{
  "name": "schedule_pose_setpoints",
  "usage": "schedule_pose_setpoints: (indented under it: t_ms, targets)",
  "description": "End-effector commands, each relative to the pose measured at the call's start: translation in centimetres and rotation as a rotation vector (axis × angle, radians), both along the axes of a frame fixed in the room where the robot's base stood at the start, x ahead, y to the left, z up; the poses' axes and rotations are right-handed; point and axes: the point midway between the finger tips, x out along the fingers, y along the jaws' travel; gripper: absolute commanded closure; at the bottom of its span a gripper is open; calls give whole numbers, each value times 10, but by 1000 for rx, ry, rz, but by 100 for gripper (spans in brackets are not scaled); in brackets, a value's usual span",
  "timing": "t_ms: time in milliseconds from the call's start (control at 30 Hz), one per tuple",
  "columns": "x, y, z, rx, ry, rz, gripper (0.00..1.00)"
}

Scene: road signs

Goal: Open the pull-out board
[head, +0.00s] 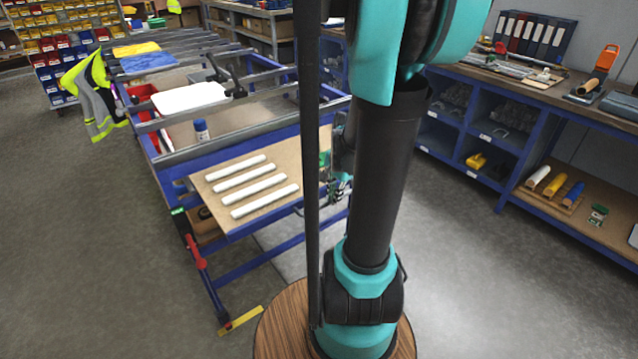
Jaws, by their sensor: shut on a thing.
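The pull-out board (222,213) is a flat tan panel at the near end of the blue-framed bench, and it sticks out from under the bench's frame. Several white rolls (256,184) lie side by side on it. My gripper (341,187) shows only in part, behind my own arm, at the right end of the board. It is shut at the board's edge. My arm and a dark upright post hide most of the fingers and the exact place of contact.
A white panel (190,98) and a blue-capped bottle (201,131) are on the bench. Blue shelving (465,135) lines the right. Grey floor is clear on the left.

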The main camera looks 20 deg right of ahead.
Motion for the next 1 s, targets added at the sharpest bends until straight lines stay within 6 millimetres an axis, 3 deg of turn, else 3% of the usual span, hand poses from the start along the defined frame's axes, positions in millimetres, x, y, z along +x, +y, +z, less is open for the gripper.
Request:
schedule_pose_setpoints:
  t_ms: [200, 400, 900, 933, 1000]
  targets:
    - [-39, -13, 0, -1, 1, -4, 100]
    - [-58, -19, 0, 1, 0, -3, 100]
    - [-64, -21, 0, 0, 0, 0, 100]
    - [-64, -21, 0, 0, 0, 0, 87]
    - [-64, -21, 0, 0, 0, 0, 79]
